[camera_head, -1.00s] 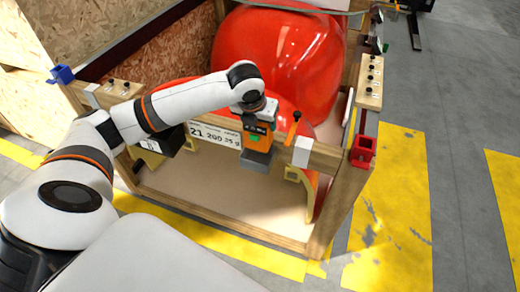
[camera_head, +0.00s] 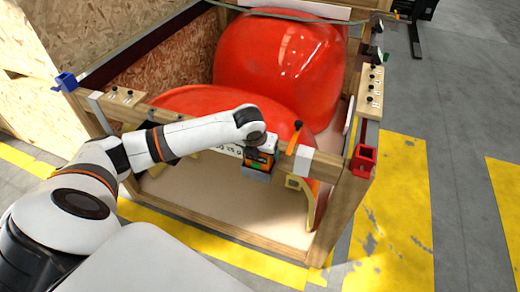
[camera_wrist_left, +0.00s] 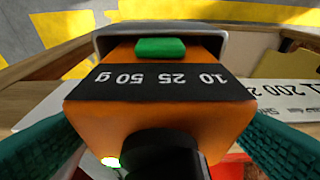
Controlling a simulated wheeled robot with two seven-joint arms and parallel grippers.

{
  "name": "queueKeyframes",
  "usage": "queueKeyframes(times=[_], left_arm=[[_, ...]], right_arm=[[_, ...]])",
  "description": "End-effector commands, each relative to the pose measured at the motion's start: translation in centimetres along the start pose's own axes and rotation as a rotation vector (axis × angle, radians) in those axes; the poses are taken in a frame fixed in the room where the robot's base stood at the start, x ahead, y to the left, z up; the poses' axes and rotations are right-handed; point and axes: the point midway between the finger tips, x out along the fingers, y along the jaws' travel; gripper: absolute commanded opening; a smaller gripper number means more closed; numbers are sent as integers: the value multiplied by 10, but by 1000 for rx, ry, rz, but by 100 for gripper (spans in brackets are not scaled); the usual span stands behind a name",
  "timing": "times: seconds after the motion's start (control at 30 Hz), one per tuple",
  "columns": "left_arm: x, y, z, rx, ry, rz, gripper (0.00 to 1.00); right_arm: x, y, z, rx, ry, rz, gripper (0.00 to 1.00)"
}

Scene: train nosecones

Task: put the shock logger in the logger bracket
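The shock logger (camera_head: 262,161) is an orange box with a black band and a green button, at the front rail of the crate. In the left wrist view the logger (camera_wrist_left: 150,108) fills the middle, its band reading "10 25 50 g" upside down. The teal finger pads of my left gripper (camera_wrist_left: 160,135) meet its two sides, shut on it. The grey logger bracket (camera_head: 257,176) shows just below the logger; its rim (camera_wrist_left: 160,27) runs around the logger's far side. The logger sits low at the bracket; how deep it sits is hidden. My right gripper is not in view.
A wooden crate holds large red nosecones (camera_head: 282,58). A white label plate (camera_wrist_left: 280,105) lies beside the logger on the rail. An orange handle (camera_head: 293,140), a white clip (camera_head: 303,162) and a red corner piece (camera_head: 363,160) stand to the right.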

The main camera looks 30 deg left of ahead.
Motion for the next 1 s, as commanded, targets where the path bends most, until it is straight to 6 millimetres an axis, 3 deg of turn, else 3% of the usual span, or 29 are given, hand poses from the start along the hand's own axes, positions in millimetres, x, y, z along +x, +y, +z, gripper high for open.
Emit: queueKeyframes(times=[0.33,0.47,0.8,1.0], left_arm=[[-1,0,0,0,0,0,90],[-12,0,-2,1,2,0,90],[-82,0,-2,1,5,0,90],[-112,0,-2,0,3,1,90]], right_arm=[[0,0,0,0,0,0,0],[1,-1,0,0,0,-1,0],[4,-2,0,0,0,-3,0],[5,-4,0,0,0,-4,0]])
